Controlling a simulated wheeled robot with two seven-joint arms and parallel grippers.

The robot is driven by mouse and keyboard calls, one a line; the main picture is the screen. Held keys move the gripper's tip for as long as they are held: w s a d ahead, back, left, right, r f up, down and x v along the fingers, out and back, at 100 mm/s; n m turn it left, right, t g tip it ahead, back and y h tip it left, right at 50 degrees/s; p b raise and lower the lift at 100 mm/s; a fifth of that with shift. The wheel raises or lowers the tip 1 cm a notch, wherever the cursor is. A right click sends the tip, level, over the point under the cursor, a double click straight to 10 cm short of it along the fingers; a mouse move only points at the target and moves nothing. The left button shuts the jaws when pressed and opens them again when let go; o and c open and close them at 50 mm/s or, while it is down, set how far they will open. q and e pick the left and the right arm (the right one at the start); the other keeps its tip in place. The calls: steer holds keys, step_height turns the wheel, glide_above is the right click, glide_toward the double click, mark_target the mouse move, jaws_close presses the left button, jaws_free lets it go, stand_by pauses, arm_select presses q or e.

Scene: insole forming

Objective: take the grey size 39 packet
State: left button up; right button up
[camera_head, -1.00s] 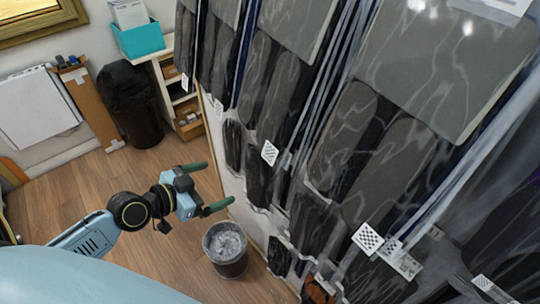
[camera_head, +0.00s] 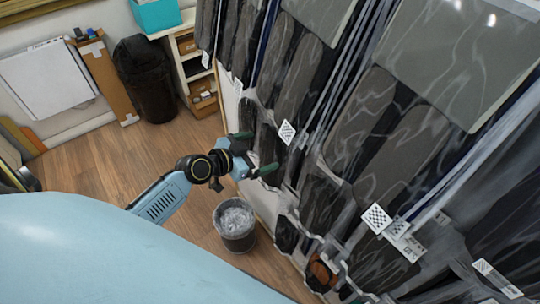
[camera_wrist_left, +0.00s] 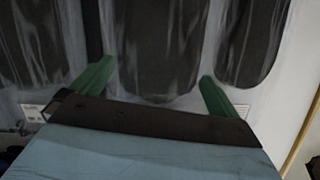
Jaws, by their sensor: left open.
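Clear plastic packets with dark grey insoles hang in rows on the wall rack. Their size labels are too small to read, so I cannot tell which one is size 39. My left gripper (camera_head: 260,152) is open, its two green fingers pointing at the lower small packets. In the left wrist view, a dark insole packet (camera_wrist_left: 155,45) shows beyond and between the open fingers (camera_wrist_left: 155,85), with other packets on either side. Nothing is held between the fingers. Whether a finger touches a packet cannot be told. My right gripper is not in view.
A bin with a clear liner (camera_head: 235,222) stands on the wooden floor below the gripper. White patterned tags (camera_head: 287,132) hang among the packets. A black bin (camera_head: 148,80) and a shelf unit (camera_head: 190,60) stand at the back.

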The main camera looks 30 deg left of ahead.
mark_target(270, 152)
arm_select(q)
steer(key=shift+x, duration=1.35)
steer(key=shift+c, duration=0.4)
steer(key=c, duration=1.2)
